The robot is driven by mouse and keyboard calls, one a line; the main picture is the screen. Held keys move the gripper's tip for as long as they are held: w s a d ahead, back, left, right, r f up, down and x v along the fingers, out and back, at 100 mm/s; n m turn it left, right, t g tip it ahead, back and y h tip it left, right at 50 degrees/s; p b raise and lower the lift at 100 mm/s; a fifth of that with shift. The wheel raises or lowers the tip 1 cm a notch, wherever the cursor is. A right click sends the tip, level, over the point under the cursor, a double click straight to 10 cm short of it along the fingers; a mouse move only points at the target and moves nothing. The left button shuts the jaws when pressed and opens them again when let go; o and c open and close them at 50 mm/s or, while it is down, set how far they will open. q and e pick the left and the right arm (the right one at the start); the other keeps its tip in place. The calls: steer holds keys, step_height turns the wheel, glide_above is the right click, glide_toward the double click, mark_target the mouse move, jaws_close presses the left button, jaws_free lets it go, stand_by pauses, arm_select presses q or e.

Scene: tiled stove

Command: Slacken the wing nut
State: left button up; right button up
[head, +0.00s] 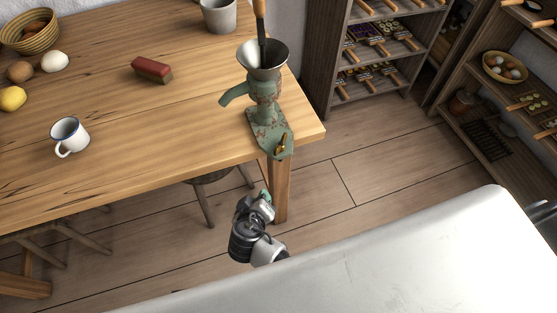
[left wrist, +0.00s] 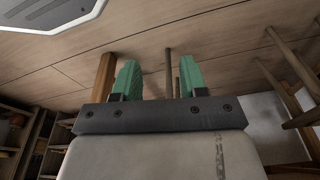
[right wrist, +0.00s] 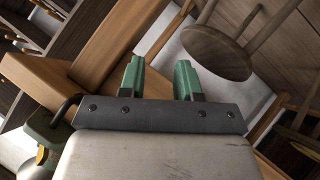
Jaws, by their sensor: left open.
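The wing nut (head: 281,144) is a small brass piece on the green clamp foot of the grinder (head: 265,95), at the table's near right corner. One gripper (head: 265,195) shows in the head view below and in front of that corner, apart from the wing nut; I cannot tell which arm it belongs to. In the left wrist view my left gripper (left wrist: 155,80) is open and empty over the floor. In the right wrist view my right gripper (right wrist: 160,80) has its fingers apart and empty, with part of the green clamp (right wrist: 42,132) at the lower left.
The wooden table (head: 190,120) holds a red brush-like block (head: 151,69), an enamel mug (head: 70,137), a grey pot (head: 219,15) and a basket (head: 29,30). A stool (right wrist: 220,40) stands under it. Shelves (head: 375,55) stand at the right. Floor right of the table is clear.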

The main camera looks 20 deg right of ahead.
step_height(320, 180, up, 9)
steer(key=w+a+m+t+h+b, duration=0.1)
steer(key=a+m+t+h+b, duration=0.15)
steer(key=m+b, duration=0.25)
steer(key=m+h+b, duration=0.3)
steer(key=m+h, duration=0.2)
steer(key=m, duration=0.2)
glide_toward(274, 151)
steer(key=x, duration=0.3)
arm_select(q)
steer(key=w, duration=0.2)
steer(key=w+r, duration=0.1)
steer(key=shift+d+r+t, duration=0.1)
steer(key=shift+d+t, duration=0.15)
steer(key=shift+t, duration=0.05)
arm_select(e)
steer(key=shift+t, duration=0.35)
steer(key=x, duration=1)
steer(key=shift+f, duration=0.25)
steer(key=shift+c, duration=0.2)
jaws_close()
